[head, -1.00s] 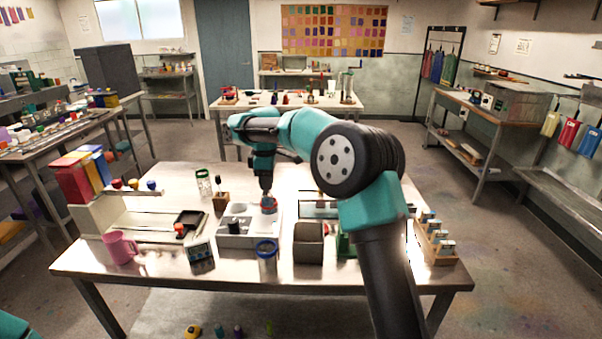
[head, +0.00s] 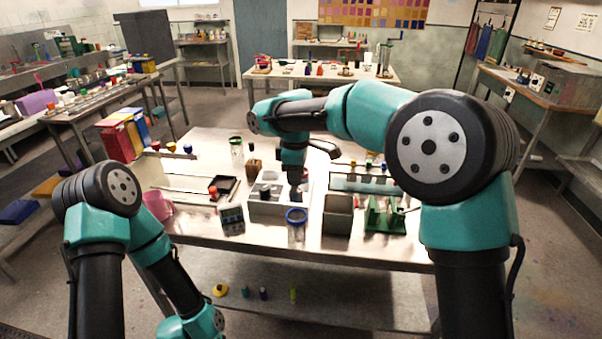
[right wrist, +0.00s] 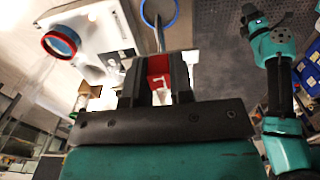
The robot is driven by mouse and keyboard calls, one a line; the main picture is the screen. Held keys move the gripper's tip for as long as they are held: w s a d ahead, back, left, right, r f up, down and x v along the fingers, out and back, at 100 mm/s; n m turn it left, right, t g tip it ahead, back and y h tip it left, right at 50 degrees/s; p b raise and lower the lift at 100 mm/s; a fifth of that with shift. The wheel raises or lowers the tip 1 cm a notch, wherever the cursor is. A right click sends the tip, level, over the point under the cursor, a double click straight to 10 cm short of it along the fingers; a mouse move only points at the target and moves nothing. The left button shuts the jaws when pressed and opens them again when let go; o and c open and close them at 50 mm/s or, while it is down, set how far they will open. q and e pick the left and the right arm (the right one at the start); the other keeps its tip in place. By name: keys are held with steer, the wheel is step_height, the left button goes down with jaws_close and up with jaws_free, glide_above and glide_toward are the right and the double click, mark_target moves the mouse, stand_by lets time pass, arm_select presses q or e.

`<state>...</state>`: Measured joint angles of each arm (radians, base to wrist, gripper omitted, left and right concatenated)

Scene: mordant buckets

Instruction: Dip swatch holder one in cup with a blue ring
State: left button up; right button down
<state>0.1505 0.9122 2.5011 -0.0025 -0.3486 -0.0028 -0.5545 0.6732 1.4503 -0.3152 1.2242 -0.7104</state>
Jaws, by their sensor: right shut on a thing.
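In the right wrist view, my right gripper (right wrist: 160,85) is shut on a red swatch holder (right wrist: 158,72) with a white mark on its face; I cannot read the mark surely. In the head view this gripper (head: 295,196) points down over the block, just behind the cup with a blue ring, and hides the holder. The clear cup with a blue ring (head: 296,220) stands upright near the table's front edge; its ring also shows at the top of the right wrist view (right wrist: 160,10). My left arm is folded at the lower left, its gripper not visible.
A pale block (head: 263,207) with wells stands under the right gripper. A cup with a red ring (right wrist: 61,42) is beside it. A grey-brown box (head: 337,215) and a green rack (head: 385,215) stand right of the blue-ringed cup; a small timer (head: 231,219) stands left.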

steer(key=shift+f, duration=0.15)
step_height(320, 180, down, 11)
stand_by(1.8)
steer(key=shift+r, duration=0.5)
stand_by(5.1)
